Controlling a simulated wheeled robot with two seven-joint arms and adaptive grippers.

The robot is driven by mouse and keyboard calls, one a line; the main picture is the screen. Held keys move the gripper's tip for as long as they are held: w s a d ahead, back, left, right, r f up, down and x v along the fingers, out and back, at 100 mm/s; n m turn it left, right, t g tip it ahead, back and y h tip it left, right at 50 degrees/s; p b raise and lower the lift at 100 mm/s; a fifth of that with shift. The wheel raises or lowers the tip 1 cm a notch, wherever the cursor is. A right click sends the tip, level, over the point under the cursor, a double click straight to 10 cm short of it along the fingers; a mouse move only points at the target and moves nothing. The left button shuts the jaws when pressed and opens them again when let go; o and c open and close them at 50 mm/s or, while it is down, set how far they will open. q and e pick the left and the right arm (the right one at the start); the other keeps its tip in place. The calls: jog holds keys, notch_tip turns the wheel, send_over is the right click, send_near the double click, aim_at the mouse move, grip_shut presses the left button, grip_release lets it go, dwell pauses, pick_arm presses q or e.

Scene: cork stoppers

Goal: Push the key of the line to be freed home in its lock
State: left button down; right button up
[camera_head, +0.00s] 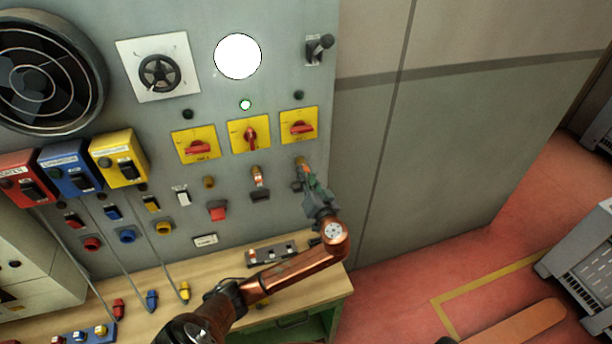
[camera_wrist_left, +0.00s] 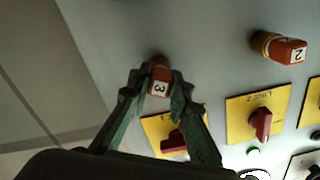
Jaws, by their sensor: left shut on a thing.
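My left gripper (camera_head: 305,180) is at the rightmost lock on the grey panel, below the right yellow switch (camera_head: 298,126). In the left wrist view my gripper (camera_wrist_left: 158,92) is shut on an orange-red key marked 3 (camera_wrist_left: 159,88). The key's brass end points at the panel; how deep it sits in the lock is hidden. A key marked 2 (camera_wrist_left: 285,48) sits in the middle lock, which also shows in the head view (camera_head: 257,173). The left brass lock (camera_head: 208,182) shows no key. My right gripper is out of view.
The middle switch (camera_head: 250,134) has its red handle upright; a green lamp (camera_head: 245,105) glows above it. The left switch (camera_head: 194,145) has its handle across. Coloured boxes (camera_head: 120,158) with hanging cables are at left. A wooden bench (camera_head: 210,290) stands below.

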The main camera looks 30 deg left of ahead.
pick_arm(q)
jog(key=c, duration=1.7)
grip_release()
jog(key=v, duration=1.2)
